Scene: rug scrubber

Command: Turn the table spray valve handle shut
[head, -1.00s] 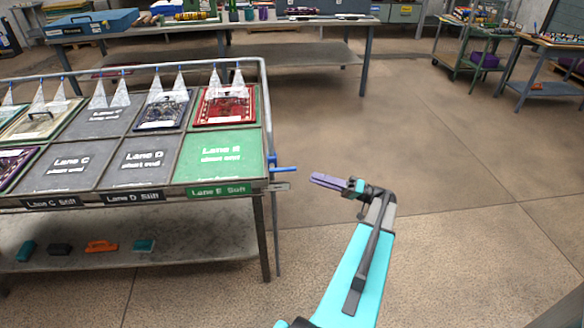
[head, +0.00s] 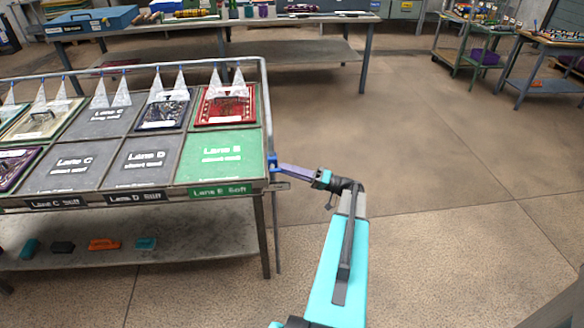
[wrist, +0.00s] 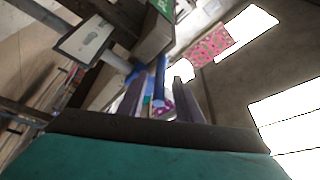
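The blue valve handle (head: 273,161) is at the front right corner of the rug table (head: 265,182), on the pipe beside the green lane. In the head view my gripper (head: 283,168) covers most of its lever. In the wrist view the blue handle (wrist: 159,80) runs lengthwise between the two purple fingers of my gripper (wrist: 158,95). The fingers stand apart, with a gap seen beside the handle; I cannot tell whether either touches it. White spray cones (head: 238,80) hang from the nozzles along the pipe at the table's back.
Rugs, such as a red one (head: 226,108), lie in the lanes. A lower shelf (head: 190,235) holds several brushes. A long workbench (head: 300,25) stands behind, and carts (head: 540,85) stand at the far right. The floor to the table's right is clear.

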